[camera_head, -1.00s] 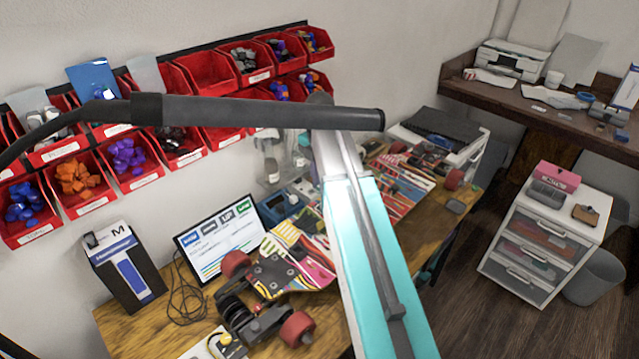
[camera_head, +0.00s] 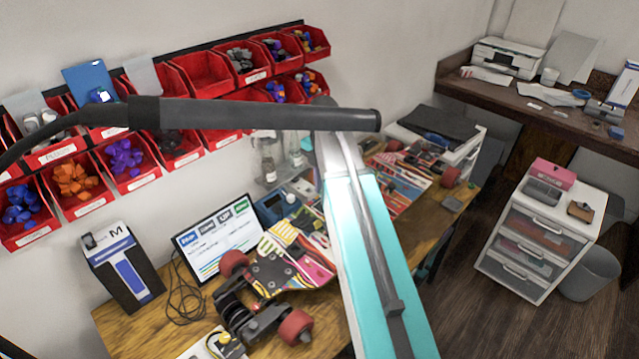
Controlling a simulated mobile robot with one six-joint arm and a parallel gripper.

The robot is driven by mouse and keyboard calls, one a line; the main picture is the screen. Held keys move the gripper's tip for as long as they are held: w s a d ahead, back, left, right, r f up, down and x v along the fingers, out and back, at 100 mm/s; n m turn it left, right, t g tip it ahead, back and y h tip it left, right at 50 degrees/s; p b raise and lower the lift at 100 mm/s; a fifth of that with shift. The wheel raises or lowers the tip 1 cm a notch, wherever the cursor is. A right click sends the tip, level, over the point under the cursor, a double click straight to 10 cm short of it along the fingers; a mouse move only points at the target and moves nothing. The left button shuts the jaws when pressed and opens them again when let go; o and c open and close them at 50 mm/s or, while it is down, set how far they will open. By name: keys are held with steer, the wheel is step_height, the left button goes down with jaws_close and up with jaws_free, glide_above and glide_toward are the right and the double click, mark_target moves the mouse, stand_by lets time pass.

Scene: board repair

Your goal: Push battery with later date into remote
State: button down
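No battery and no remote can be made out in the head view. My own arm crosses the middle of the picture and hides part of the workbench (camera_head: 130,320). My gripper is not in view. A skateboard (camera_head: 285,272) with red wheels lies on the bench, partly behind my arm. A small yellow-and-black item (camera_head: 226,345) on a white sheet sits at the bottom edge; I cannot tell what it is.
Red bins (camera_head: 130,172) with coloured parts hang on the wall. A box (camera_head: 122,268) and a tablet (camera_head: 218,237) stand at the bench's back. A white drawer unit (camera_head: 540,245) stands right, below a second desk (camera_head: 545,125). Floor (camera_head: 455,320) between is clear.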

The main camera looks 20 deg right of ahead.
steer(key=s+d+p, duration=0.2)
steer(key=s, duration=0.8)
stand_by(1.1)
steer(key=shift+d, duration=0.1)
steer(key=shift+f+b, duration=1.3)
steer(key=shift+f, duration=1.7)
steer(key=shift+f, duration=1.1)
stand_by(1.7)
